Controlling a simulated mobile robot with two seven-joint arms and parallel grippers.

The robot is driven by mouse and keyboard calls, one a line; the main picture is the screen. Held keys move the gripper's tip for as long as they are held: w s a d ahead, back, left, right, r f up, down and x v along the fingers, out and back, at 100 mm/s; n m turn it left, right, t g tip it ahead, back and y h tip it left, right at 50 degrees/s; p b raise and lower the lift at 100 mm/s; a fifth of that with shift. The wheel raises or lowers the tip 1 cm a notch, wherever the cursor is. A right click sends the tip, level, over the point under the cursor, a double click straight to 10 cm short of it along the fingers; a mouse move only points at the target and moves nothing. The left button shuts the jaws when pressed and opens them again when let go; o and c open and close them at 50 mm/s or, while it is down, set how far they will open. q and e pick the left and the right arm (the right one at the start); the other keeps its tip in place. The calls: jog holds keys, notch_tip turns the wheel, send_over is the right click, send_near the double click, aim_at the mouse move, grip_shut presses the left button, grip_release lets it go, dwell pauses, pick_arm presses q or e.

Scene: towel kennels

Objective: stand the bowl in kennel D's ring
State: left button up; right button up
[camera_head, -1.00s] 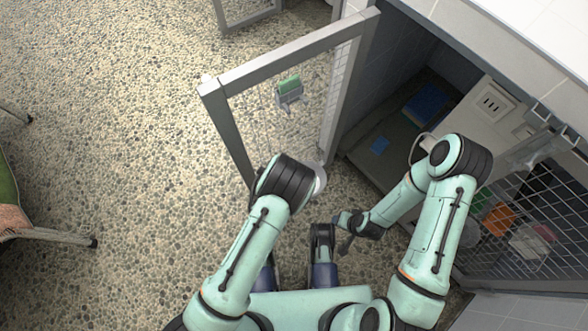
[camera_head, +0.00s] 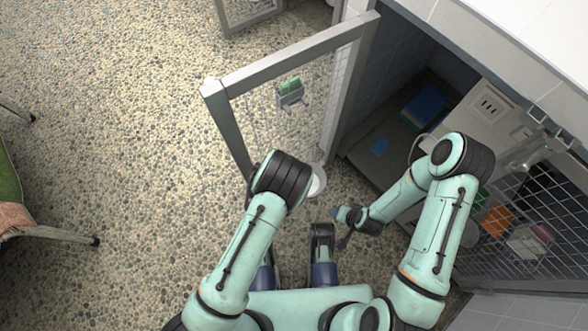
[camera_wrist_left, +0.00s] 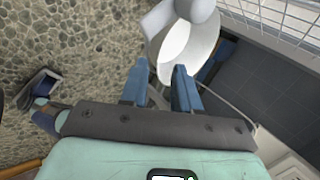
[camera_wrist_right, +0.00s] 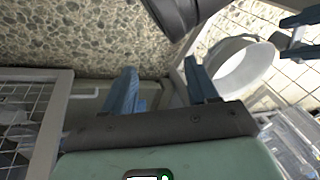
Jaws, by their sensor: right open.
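The pale bowl (camera_head: 317,182) is beside the open kennel door, partly behind my left arm in the head view. Its white inside shows in the left wrist view (camera_wrist_left: 190,48) and its side in the right wrist view (camera_wrist_right: 244,70). A pale rounded part lies against it; I cannot tell whether the bowl is seated in a ring. My left gripper (camera_wrist_left: 162,72) has parted fingers with their tips at the bowl's near edge; it is also at the right of the right wrist view (camera_wrist_right: 290,36). My right gripper (camera_wrist_right: 165,85) is open and empty, left of the bowl.
The grey-framed door (camera_head: 285,62) stands open, with a green card holder (camera_head: 291,92) beyond its frame. The kennel holds a blue folded cloth (camera_head: 427,100). A mesh panel (camera_head: 530,210) with items behind it is at right.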

pick_arm(q)
jog(key=p+v, duration=0.2)
jog(key=v, duration=0.7)
jog(key=s+a+f+n+g+y, duration=0.1)
jog(key=a+n, duration=0.5)
jog(key=n, duration=0.9)
jog(key=s+a+f+n+g+y, duration=0.1)
jog(key=s+a+n, duration=0.5)
jog(key=n, duration=1)
notch_tip(320, 180, down, 2)
jog(key=shift+s+a+f+g+y, duration=0.2)
jog(key=shift+g+y, duration=0.1)
jog(key=shift+g, duration=0.4)
pick_arm(e)
jog(key=shift+g+y, duration=0.4)
jog(key=shift+g, duration=0.1)
jog(key=s+a+r, duration=0.2)
jog(key=s+r, duration=0.1)
jog(key=shift+s, duration=0.3)
